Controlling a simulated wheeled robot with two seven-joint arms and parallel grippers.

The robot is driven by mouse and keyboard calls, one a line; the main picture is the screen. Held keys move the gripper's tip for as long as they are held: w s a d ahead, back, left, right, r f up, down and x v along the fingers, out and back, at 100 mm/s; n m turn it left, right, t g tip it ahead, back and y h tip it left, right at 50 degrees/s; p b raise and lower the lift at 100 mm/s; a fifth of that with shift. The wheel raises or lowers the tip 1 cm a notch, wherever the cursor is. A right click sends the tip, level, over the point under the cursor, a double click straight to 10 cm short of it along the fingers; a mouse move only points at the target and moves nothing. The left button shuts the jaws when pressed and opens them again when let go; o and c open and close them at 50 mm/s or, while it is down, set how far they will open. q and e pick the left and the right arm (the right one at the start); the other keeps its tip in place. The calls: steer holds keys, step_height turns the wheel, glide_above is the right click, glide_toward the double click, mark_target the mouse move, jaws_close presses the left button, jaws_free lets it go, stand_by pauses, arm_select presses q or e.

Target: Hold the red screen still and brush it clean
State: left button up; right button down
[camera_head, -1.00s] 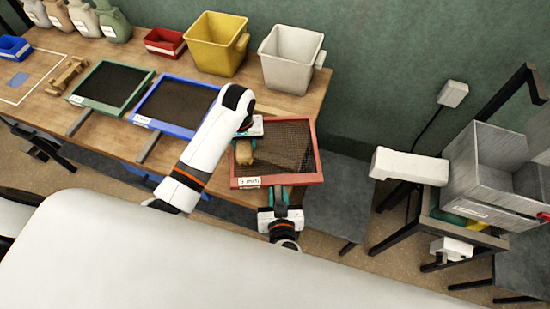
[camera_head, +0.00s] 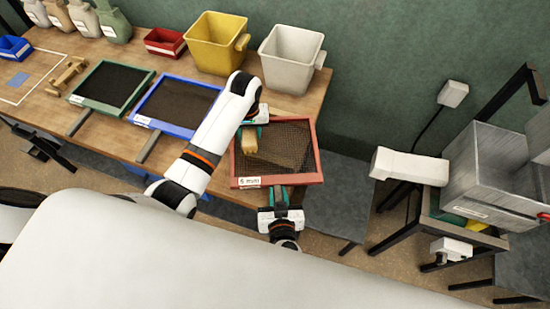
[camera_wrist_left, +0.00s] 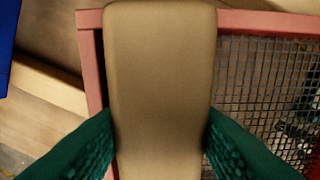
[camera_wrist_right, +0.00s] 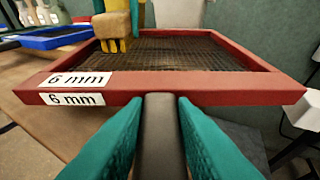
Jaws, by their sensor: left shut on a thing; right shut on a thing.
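The red screen (camera_head: 318,166), labelled 6 mm, lies at the right end of the table with its dark mesh facing up. My right gripper (camera_head: 279,197) is shut on the screen's dark handle (camera_wrist_right: 160,135) at the near side. My left gripper (camera_head: 259,128) is shut on a tan wooden brush (camera_head: 249,143) over the left part of the mesh. The brush's block (camera_wrist_left: 160,90) fills the middle of the left wrist view. Its yellow bristles (camera_wrist_right: 115,45) point down at the mesh in the right wrist view and appear to touch it.
A blue-framed screen (camera_head: 150,122) and a green-framed screen (camera_head: 100,107) lie to the left. A yellow bin (camera_head: 215,45), a white bin (camera_head: 290,60) and a red tray (camera_head: 165,42) stand behind. A metal machine (camera_head: 490,165) stands at the right, off the table.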

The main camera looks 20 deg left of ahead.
mark_target(302, 137)
arm_select(q)
steer(key=shift+w+d+f, duration=0.1)
steer(key=shift+w+d, duration=0.2)
steer(key=shift+d, duration=0.6)
steer(key=shift+w+d, duration=0.35)
steer(key=shift+d, duration=0.55)
steer(key=shift+w+d+f, duration=0.1)
steer(key=shift+w+d, duration=0.2)
steer(key=shift+d, duration=0.6)
arm_select(e)
steer(key=shift+f, duration=0.1)
arm_select(q)
steer(key=shift+w+d+r, duration=0.1)
steer(key=shift+w+d, duration=0.3)
steer(key=shift+d, duration=0.6)
steer(key=shift+w+d+r, duration=0.1)
steer(key=shift+w+d, duration=0.35)
steer(key=shift+d, duration=0.6)
steer(key=shift+w+d, duration=0.4)
steer(key=shift+d, duration=0.6)
steer(key=shift+w+d+f, duration=0.1)
steer(key=shift+w+d, duration=0.25)
steer(key=shift+d, duration=0.5)
steer(key=shift+w+d+f, duration=0.1)
steer(key=shift+w+d, duration=0.2)
steer(key=shift+d, duration=0.55)
steer(key=shift+w+r, duration=0.1)
steer(key=shift+r, duration=2.45)
